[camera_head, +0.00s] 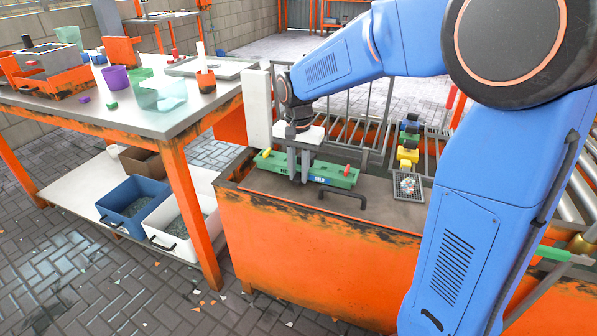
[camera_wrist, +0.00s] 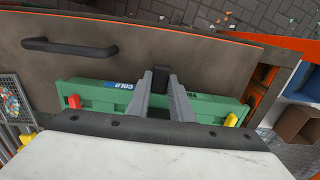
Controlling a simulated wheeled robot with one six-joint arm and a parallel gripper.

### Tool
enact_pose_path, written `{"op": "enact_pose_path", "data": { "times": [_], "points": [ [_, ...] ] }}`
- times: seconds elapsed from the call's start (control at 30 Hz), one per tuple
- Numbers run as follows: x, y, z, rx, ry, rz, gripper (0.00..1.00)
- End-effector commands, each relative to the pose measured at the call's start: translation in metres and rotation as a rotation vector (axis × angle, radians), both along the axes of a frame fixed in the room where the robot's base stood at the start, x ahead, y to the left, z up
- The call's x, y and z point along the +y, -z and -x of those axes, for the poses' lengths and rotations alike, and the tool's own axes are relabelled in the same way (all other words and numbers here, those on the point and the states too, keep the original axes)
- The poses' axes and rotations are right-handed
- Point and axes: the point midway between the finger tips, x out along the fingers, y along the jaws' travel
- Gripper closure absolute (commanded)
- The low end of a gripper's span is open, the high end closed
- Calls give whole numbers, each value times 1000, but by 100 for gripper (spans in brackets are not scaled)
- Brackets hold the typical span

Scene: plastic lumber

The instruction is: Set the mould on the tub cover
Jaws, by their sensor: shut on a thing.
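The mould is a long green block (camera_head: 335,175) with a red and a yellow peg on its top and a blue label on its side. It lies along the brown top of the orange tub, the tub cover (camera_head: 385,205). My gripper (camera_head: 298,180) points down over the mould and is shut on its middle. In the wrist view the grey fingers of my gripper (camera_wrist: 160,88) straddle the green mould (camera_wrist: 95,97). The cover (camera_wrist: 120,50) shows beyond it with its dark handle. I cannot tell whether the mould touches the cover.
A black handle (camera_head: 343,196) stands on the cover in front of the mould. A small mesh tray (camera_head: 407,188) and yellow and blue parts are to its right. A workbench (camera_head: 150,122) with cups and trays stands at left, with blue (camera_head: 131,203) and white bins below.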

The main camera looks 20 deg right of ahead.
Motion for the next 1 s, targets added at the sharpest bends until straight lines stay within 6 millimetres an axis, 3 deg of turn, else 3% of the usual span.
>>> {"op": "enact_pose_path", "data": {
  "times": [1.0],
  "points": [
    [0,6,-1,-3,0,0,100]
  ]
}}
